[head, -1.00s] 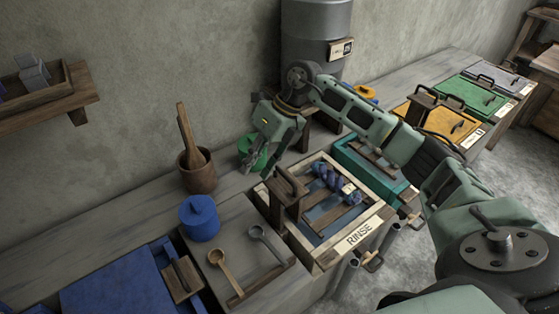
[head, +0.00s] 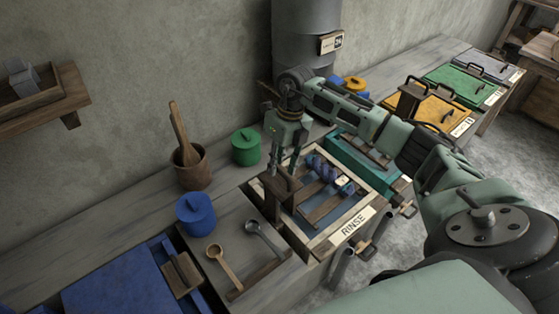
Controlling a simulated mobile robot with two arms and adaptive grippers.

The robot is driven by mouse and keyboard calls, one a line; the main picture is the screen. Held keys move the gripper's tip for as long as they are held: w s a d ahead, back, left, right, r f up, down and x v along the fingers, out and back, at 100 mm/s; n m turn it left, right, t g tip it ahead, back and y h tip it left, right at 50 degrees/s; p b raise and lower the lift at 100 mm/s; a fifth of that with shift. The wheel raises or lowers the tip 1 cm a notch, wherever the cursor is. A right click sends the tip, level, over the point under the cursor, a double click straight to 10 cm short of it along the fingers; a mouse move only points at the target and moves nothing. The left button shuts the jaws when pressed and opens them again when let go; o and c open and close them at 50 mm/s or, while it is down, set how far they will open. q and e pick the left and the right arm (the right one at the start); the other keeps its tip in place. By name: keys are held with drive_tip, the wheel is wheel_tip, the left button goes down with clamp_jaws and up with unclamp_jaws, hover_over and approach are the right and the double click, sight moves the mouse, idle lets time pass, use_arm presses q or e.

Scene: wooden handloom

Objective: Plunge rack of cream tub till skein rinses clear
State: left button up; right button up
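The cream tub (head: 383,183), labelled RINSE, is set in the bench and holds bluish water. A dark wooden rack (head: 322,207) lies across it with an upright post and handle (head: 279,189) at its left end. A purple-blue skein (head: 325,173) lies on the rack's bars towards the far side. My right gripper (head: 284,170) points down at the top of the rack's handle, its fingers at or just above it. Whether they are closed on the handle I cannot tell. My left gripper is out of view.
A teal tub (head: 352,158) sits directly beyond the cream one. A grey cylinder (head: 306,40) stands behind my arm.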

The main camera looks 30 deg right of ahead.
clamp_jaws()
idle(0.5)
